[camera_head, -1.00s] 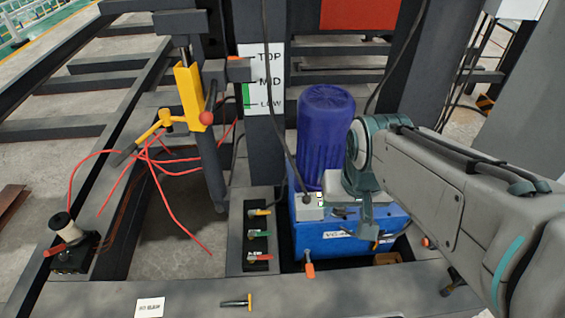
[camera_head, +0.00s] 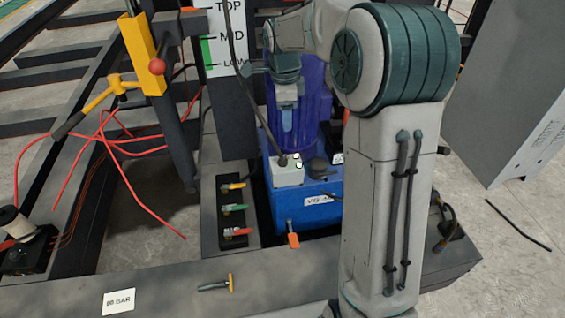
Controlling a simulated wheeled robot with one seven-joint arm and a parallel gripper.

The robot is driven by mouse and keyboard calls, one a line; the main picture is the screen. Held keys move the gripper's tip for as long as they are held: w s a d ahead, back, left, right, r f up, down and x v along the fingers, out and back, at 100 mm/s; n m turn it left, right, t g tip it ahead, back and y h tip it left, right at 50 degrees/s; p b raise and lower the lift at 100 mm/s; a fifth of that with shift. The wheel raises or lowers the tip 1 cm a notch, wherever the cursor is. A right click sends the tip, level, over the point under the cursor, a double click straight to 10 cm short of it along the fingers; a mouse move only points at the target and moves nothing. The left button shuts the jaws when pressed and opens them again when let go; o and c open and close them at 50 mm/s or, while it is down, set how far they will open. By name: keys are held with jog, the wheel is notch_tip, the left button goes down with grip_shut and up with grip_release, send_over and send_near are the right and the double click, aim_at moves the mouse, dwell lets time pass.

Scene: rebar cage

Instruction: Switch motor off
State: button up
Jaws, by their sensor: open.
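The motor (camera_head: 315,108) is a dark blue ribbed cylinder standing on a blue power unit box (camera_head: 290,212). A small pale grey switch box (camera_head: 287,172) sits on top of the unit at its front left, with a small green-lit button and a cable. My gripper (camera_head: 288,130) points down in front of the motor, above and apart from the switch box as far as I can tell. It is open and empty; its fingertips are hard to make out against the blue motor. My arm hides the right part of the motor and unit.
A panel with yellow, green and red valve levers (camera_head: 234,208) stands left of the unit. An orange-handled lever (camera_head: 293,240) is in front. A TOP/MID/LOW sign (camera_head: 222,40), yellow bracket (camera_head: 143,52) and red cables (camera_head: 110,150) are at left. A grey cabinet (camera_head: 510,90) stands right.

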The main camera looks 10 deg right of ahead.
aim_at(283, 157)
jog(key=w+f+m+b, duration=0.4)
jog(key=w+f+m, duration=0.35)
jog(key=f, duration=0.25)
jog(key=shift+g+y, duration=0.3)
jog(key=f+b, duration=0.1)
jog(key=f, duration=0.3)
jog(key=f+b, duration=0.1)
jog(key=f, duration=0.4)
jog(key=f+b, duration=0.1)
jog(key=f, duration=0.4)
jog(key=shift+w+d+f, duration=0.1)
jog(key=shift+w+d, duration=0.15)
jog(key=shift+d, duration=0.15)
jog(key=c, duration=1)
jog(key=shift+d, duration=0.15)
